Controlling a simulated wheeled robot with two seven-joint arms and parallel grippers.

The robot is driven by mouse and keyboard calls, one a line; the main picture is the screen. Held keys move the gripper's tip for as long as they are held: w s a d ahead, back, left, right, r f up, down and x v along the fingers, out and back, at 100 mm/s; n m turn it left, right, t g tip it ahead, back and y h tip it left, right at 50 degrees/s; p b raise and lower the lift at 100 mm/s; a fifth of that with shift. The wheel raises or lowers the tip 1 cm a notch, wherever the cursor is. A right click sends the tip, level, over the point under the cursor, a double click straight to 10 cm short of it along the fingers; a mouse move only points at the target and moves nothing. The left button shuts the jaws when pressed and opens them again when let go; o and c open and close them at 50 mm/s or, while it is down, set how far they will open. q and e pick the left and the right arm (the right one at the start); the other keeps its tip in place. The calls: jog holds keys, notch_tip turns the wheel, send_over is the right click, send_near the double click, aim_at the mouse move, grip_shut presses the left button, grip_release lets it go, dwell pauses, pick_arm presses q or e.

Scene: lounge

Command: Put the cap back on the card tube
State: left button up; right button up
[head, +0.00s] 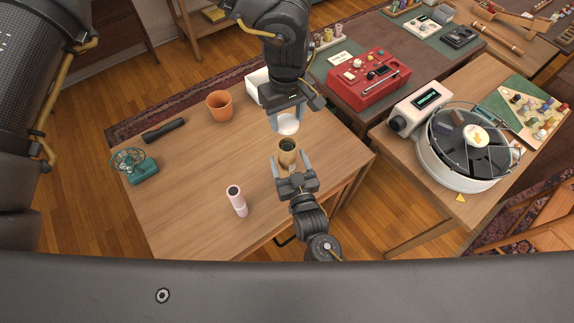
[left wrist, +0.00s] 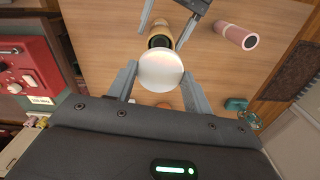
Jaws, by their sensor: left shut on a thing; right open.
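The card tube (head: 287,155) is a tan cylinder with a dark open top, standing on the wooden table near its right edge. The white round cap (head: 288,124) is held between the fingers of my left gripper (head: 288,120), just beyond and apparently above the tube. In the left wrist view the cap (left wrist: 161,71) partly covers the tube (left wrist: 161,34); a gap between them is hard to judge. My right gripper (head: 290,160) is open, with its fingers on either side of the tube. Its fingers also show in the left wrist view (left wrist: 168,18).
The table's middle is clear.

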jog(key=shift+x, duration=2.2)
jog(key=shift+c, duration=0.4)
jog(key=c, duration=1.4)
pick_arm(q)
jog(key=shift+s+f, duration=0.1)
jog(key=shift+f, duration=2.4)
jog(key=shift+f, duration=0.1)
jog(key=shift+f, duration=0.8)
jog(key=shift+f, duration=0.6)
